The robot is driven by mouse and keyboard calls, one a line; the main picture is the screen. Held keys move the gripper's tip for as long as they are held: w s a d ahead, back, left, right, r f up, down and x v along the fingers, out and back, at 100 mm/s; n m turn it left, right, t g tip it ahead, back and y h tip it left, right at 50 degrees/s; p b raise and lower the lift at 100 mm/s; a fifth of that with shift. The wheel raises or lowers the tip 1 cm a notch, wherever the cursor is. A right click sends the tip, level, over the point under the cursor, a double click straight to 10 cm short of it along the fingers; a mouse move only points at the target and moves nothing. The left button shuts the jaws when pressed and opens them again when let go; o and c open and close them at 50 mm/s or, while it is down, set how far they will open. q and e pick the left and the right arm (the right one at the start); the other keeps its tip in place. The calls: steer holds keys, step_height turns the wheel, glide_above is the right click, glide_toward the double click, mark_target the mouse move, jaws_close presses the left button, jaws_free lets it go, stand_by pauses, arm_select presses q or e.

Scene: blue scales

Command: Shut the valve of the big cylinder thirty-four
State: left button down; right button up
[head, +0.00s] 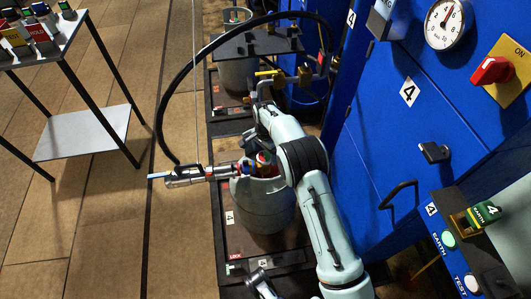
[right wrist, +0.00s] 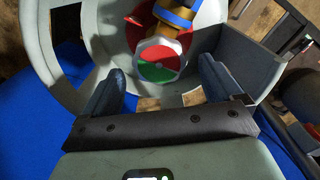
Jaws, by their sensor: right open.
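The big grey cylinder (head: 262,208) stands on a dark tray beside the blue cabinet. Its valve (head: 262,162) has a red, green and white hand knob, which shows face-on in the right wrist view (right wrist: 160,60). A metal connector with a blue ring joins the valve. My right arm reaches over the cylinder's right side, and my right gripper (right wrist: 163,75) is open around the knob's sides. Gaps show between the knob and both fingers. In the head view my arm largely hides the fingers.
A black hose (head: 165,110) loops from the connector up to the pipework (head: 305,75). The blue cabinet (head: 375,135) on the right bears a gauge (head: 444,24) and a red switch (head: 491,70). A metal side table (head: 82,135) stands at left, with open floor between.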

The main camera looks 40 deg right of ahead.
mark_target(265, 155)
step_height(265, 155, up, 6)
steer(key=shift+r+p, duration=0.15)
steer(key=shift+p, duration=0.4)
arm_select(q)
steer(key=shift+s+d+r+g, duration=0.15)
steer(key=shift+s+d+r, duration=0.2)
steer(key=shift+s, duration=0.2)
steer(key=shift+s+d+r+g, duration=0.15)
steer(key=shift+s+d+r, duration=0.1)
steer(key=shift+s+r, duration=0.25)
